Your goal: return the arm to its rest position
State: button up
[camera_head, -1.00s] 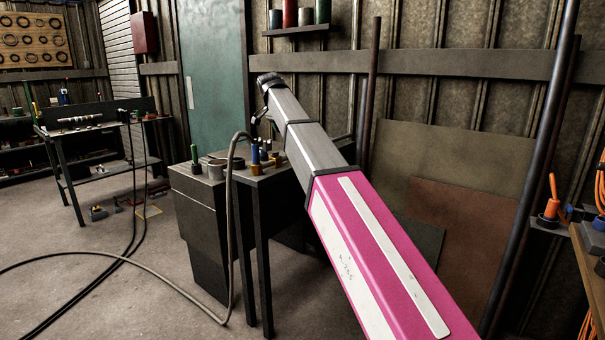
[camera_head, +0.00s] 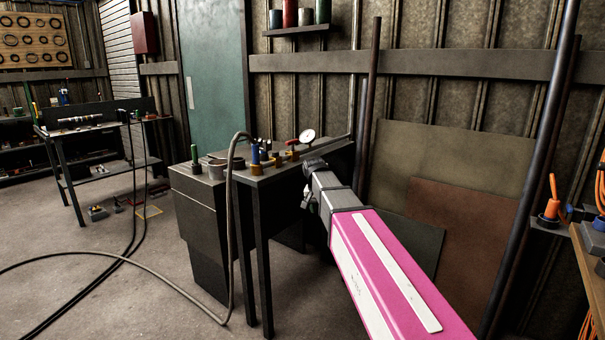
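My arm, pink and white with a grey fore section, reaches up from the bottom right in the head view. Its dark far end is beside the right edge of the dark workbench (camera_head: 262,177). A small dark part on the left side of the grey section shows near the bench's right side. I cannot make out gripper fingers, and I see no held object.
A grey hose (camera_head: 229,230) loops to the floor. Boards (camera_head: 470,225) lean on the wall at right. Open floor lies at left.

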jog(key=s+d+f+n, duration=0.1)
jog(key=s+d+f, duration=0.3)
jog(key=s+f, duration=0.3)
jog(key=s+d+f+n+g+y, duration=0.1)
jog(key=s+d+f, duration=0.3)
jog(key=s+f, duration=0.4)
jog(key=s+d+f+n, duration=0.1)
jog(key=s+d+f, duration=0.3)
jog(key=s+f, duration=0.3)
jog(key=shift+s+f+n+g+y, duration=0.25)
jog(key=shift+s+n+g+y, duration=0.05)
jog(key=shift+g+y, duration=0.1)
